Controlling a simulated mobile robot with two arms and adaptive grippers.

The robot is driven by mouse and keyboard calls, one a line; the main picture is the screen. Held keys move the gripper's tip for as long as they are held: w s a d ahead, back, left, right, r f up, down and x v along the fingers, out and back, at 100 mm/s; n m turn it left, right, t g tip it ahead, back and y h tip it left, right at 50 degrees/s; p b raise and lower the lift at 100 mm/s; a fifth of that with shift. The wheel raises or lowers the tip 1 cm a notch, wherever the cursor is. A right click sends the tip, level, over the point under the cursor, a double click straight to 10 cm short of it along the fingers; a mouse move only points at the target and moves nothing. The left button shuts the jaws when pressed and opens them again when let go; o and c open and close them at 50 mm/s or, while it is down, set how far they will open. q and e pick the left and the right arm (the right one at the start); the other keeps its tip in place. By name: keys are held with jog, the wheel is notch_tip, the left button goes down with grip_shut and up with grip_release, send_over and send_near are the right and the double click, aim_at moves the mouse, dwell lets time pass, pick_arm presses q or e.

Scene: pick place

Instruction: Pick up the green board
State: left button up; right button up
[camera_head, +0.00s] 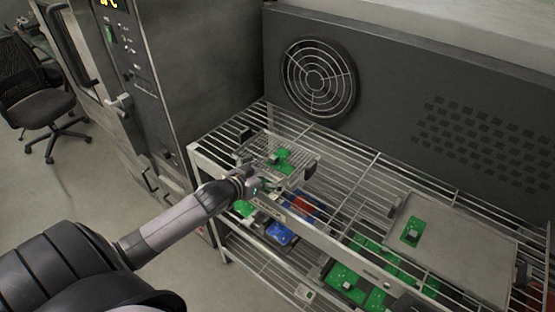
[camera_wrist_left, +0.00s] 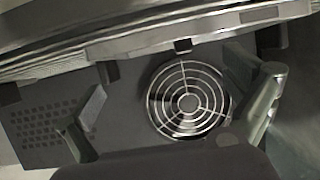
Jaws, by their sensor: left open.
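A small green board (camera_head: 283,155) sits on a wire tray (camera_head: 308,168) at the left end of the upper rack shelf. Another green board (camera_head: 412,230) lies on a flat grey tray (camera_head: 470,250) further right. My left gripper (camera_head: 268,184) is at the near edge of the wire tray, close to the first board and apart from it as far as I can tell. In the left wrist view, its two fingers (camera_wrist_left: 178,88) are spread with nothing between them; no green board shows there. My right gripper is not in view.
The metal rack's front rail (camera_head: 330,232) runs below my left gripper. A lower shelf holds several green boards (camera_head: 345,280), a blue board (camera_head: 280,233) and a red item (camera_head: 304,206). A dark panel with a round fan grille (camera_head: 318,78) stands behind; a steel cabinet (camera_head: 195,70) is left.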

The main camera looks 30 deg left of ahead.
aim_at(276, 170)
pick_arm(q)
jog(key=shift+w+f, duration=0.2)
jog(key=shift+w, duration=0.3)
jog(key=shift+w+a, duration=0.1)
jog(key=shift+w, duration=0.15)
jog(key=x, duration=0.1)
jog(key=p+x, duration=0.1)
jog(key=x, duration=0.2)
jog(key=shift+a+r+p, duration=0.2)
jog(key=shift+a+p, duration=0.05)
jog(key=shift+p, duration=0.05)
jog(key=shift+w+f, duration=0.2)
jog(key=shift+w, duration=0.15)
jog(key=shift+c, duration=0.4)
jog(key=shift+s, duration=0.1)
jog(key=c, duration=2.2)
